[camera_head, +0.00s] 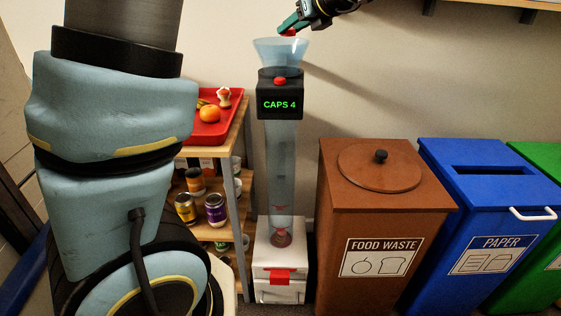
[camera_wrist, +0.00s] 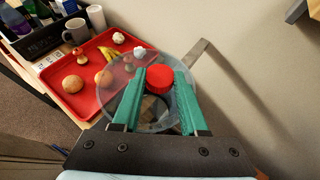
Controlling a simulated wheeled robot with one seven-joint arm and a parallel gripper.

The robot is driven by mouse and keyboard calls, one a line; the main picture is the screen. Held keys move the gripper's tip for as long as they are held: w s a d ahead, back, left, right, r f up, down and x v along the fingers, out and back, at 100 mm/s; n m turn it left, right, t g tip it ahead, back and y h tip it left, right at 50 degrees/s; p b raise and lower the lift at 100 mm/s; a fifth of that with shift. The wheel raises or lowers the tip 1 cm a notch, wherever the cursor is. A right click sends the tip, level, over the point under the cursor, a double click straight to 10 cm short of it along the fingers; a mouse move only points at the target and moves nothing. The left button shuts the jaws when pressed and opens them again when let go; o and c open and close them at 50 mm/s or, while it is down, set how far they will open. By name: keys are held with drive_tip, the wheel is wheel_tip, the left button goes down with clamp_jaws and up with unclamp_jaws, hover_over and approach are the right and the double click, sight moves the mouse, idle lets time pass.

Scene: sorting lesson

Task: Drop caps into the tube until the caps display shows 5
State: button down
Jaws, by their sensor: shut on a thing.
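The clear tube (camera_head: 282,170) stands on a white base, with a pale blue funnel (camera_head: 272,52) at its top. The black caps display (camera_head: 280,104) reads "CAPS 4" in green. A red button-like piece (camera_head: 280,81) sits on the housing above the digits. Some reddish caps show dimly low in the tube. My gripper (camera_head: 289,31) is above the funnel, shut on a red cap (camera_wrist: 159,79). In the wrist view the cap is between the green fingertips, over the funnel's round mouth (camera_wrist: 184,124).
A red tray (camera_head: 207,132) with food lies on a shelf left of the tube. Cans stand on the shelf below. A brown food waste bin (camera_head: 383,225), a blue paper bin (camera_head: 490,235) and a green bin (camera_head: 545,155) stand to the right.

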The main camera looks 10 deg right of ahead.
drive_tip(key=shift+f, duration=0.55)
drive_tip(key=shift+c, duration=1.8)
unclamp_jaws()
drive_tip(key=shift+r, duration=0.1)
drive_tip(key=v, duration=1)
drive_tip(key=shift+s, duration=0.3)
drive_tip(key=shift+s+d+r, duration=0.1)
drive_tip(key=shift+s+d, duration=0.05)
drive_tip(key=shift+d, duration=0.1)
